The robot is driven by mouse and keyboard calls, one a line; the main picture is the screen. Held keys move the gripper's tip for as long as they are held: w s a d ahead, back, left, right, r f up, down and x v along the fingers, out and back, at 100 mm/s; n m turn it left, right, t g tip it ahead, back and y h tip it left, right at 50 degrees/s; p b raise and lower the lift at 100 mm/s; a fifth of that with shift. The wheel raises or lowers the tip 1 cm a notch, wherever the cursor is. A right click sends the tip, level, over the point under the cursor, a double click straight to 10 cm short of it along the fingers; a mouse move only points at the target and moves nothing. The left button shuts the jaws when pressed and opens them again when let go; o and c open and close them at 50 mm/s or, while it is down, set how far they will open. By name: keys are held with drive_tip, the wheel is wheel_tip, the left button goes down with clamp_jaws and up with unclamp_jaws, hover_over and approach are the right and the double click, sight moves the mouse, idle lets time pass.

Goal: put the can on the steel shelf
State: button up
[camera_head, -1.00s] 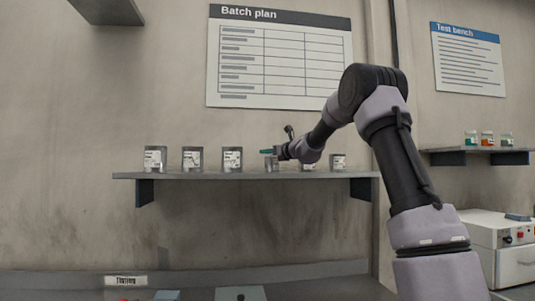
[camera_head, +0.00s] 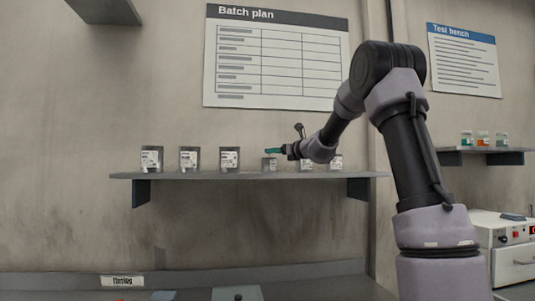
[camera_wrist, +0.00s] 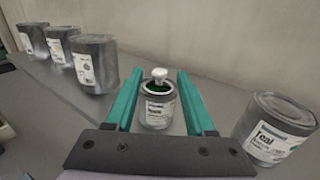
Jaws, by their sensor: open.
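A small metal can (camera_wrist: 157,112) with a white label, a green top and a white knob-like piece stands upright on the grey steel shelf (camera_head: 200,176). It also shows in the head view (camera_head: 269,164), partly near my arm's end. My gripper (camera_wrist: 156,76) has green fingers, spread apart, one on each side of the can in the wrist view. A gap shows between the can and each finger, and nothing is gripped. In the head view my gripper (camera_head: 274,151) is just above the can's level. Whether the fingers still reach around the can or are above it is unclear.
Three larger grey cans stand to the left on the shelf, the nearest one (camera_head: 229,159) close by. A can labelled Teal (camera_wrist: 274,130) stands to the right of my gripper. A wall shelf (camera_head: 485,150) with small jars is at the right.

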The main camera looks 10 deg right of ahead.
drive_tip(key=s+a+f+n+g, duration=0.25)
drive_tip(key=s+n, duration=0.45)
drive_tip(key=s, duration=0.6)
drive_tip(key=s+a+f+n+g, duration=0.2)
drive_tip(key=s+n+g, duration=0.3)
drive_tip(key=s, duration=0.8)
drive_tip(key=s+d+f+n+h, duration=0.3)
drive_tip(key=s+n, duration=0.4)
drive_tip(key=s, duration=0.3)
drive_tip(key=s+d+f+n+h, duration=0.4)
drive_tip(key=s+f+n, duration=0.3)
drive_tip(key=s, duration=0.3)
drive_tip(key=shift+s+d+f+g, duration=0.35)
drive_tip(key=shift+d+f+g, duration=0.1)
drive_tip(key=shift+d+f, duration=0.25)
drive_tip(key=shift+a, duration=0.1)
